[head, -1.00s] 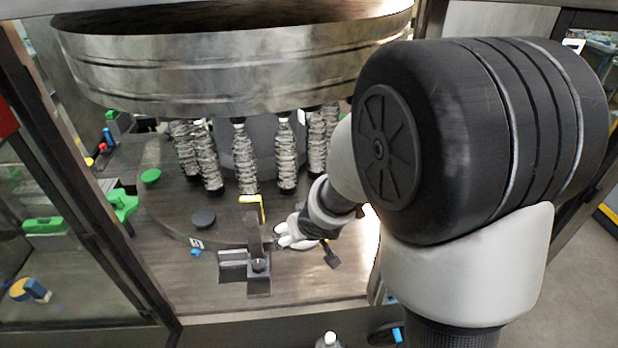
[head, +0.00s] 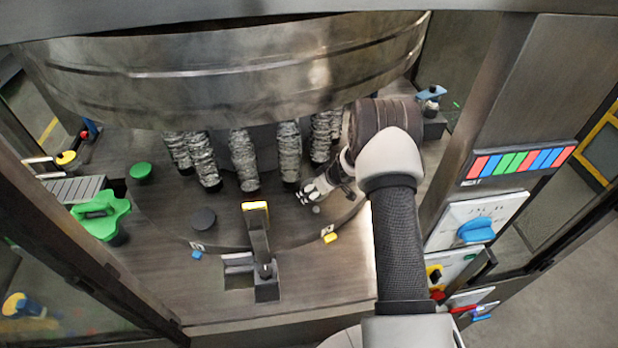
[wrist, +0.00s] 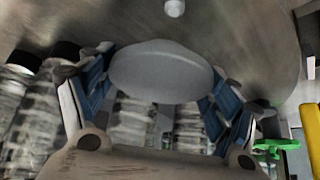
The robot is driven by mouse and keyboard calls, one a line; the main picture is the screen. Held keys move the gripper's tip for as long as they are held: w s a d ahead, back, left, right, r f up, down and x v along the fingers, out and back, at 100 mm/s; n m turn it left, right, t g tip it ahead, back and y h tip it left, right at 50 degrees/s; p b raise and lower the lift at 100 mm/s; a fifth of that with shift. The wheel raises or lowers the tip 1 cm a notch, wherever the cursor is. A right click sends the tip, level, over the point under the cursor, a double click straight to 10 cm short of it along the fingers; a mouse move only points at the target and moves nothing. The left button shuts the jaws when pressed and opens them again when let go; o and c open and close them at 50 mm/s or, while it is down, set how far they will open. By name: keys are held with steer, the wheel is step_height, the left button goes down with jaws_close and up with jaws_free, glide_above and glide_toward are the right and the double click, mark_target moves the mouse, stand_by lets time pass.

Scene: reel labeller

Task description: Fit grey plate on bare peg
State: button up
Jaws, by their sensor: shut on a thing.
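My gripper (head: 312,192) is low over the right side of the round table in the head view. In the wrist view its two blue-padded fingers (wrist: 160,80) stand on either side of the grey plate (wrist: 160,68) and are shut on it. The plate is round and smooth. A small pale peg with nothing on it (wrist: 174,8) shows at the top of the wrist view, apart from the plate. The bare peg also shows in the head view (head: 316,209), just below the gripper. The plate cannot be made out clearly in the head view.
The round table (head: 230,229) also carries a dark disc (head: 203,218) and a green disc (head: 141,171). Several wrapped bottles hang under the large metal drum (head: 240,85) behind. A yellow-topped post (head: 257,230) stands in front. A control panel (head: 475,225) is at right.

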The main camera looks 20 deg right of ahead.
steer(key=shift+s+d+r, duration=0.1)
steer(key=shift+s, duration=0.5)
steer(key=shift+s+f+b, duration=0.15)
steer(key=shift+f+b, duration=0.1)
steer(key=shift+b, duration=0.3)
steer(key=shift+w+f+b, duration=0.25)
steer(key=shift+f+b, duration=0.45)
steer(key=shift+f, duration=0.1)
steer(key=shift+s+f+b, duration=0.15)
steer(key=shift+f+b, duration=0.5)
steer(key=shift+b, duration=0.35)
steer(key=shift+f, duration=0.15)
steer(key=shift+p, duration=0.3)
steer(key=shift+f+b, duration=0.9)
steer(key=shift+f, duration=1.05)
